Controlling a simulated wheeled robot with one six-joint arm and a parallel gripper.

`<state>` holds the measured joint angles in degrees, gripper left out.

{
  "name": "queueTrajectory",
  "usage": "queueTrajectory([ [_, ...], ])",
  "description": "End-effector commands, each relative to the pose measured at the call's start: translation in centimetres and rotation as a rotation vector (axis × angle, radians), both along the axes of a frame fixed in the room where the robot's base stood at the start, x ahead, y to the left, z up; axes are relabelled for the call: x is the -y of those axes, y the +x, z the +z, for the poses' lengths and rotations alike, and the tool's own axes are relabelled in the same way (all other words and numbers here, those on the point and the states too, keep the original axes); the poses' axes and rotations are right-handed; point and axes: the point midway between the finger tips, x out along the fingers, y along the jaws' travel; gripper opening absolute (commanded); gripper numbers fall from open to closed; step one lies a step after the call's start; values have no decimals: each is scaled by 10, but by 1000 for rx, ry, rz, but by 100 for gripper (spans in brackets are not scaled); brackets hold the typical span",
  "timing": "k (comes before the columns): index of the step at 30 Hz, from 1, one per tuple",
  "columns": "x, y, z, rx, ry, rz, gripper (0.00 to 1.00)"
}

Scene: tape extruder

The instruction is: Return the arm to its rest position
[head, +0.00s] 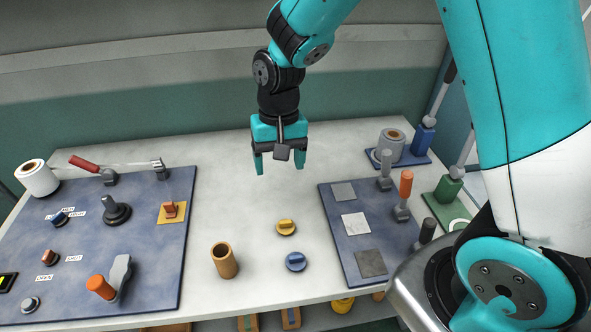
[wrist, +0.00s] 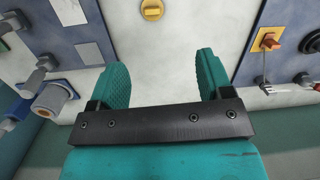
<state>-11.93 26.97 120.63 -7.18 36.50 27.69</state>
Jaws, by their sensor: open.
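My gripper (head: 280,165) is teal with a black crossbar. In the head view it hangs from my arm, pointing down above the back middle of the white table (head: 270,205). Its two fingers are apart with nothing between them. In the wrist view the open gripper (wrist: 160,78) shows bare table between its fingers. My arm's teal links reach in from the top of the head view.
A blue panel with levers (head: 150,235) lies at left, and a smaller panel (head: 335,215) lies at right. Between them stand a brown cylinder (head: 224,260), a yellow knob (head: 286,227) and a blue knob (head: 296,262). The table around the gripper is clear.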

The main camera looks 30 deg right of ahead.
Motion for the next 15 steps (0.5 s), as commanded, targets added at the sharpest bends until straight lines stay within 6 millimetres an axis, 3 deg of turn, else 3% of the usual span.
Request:
queueTrajectory([
  [1,-6,-14,24,29,34,65,73],
  [6,-26,-82,91,122,165,361,73],
  [12,-37,-159,131,226,268,660,73],
  [15,-39,-181,138,255,292,746,73],
])
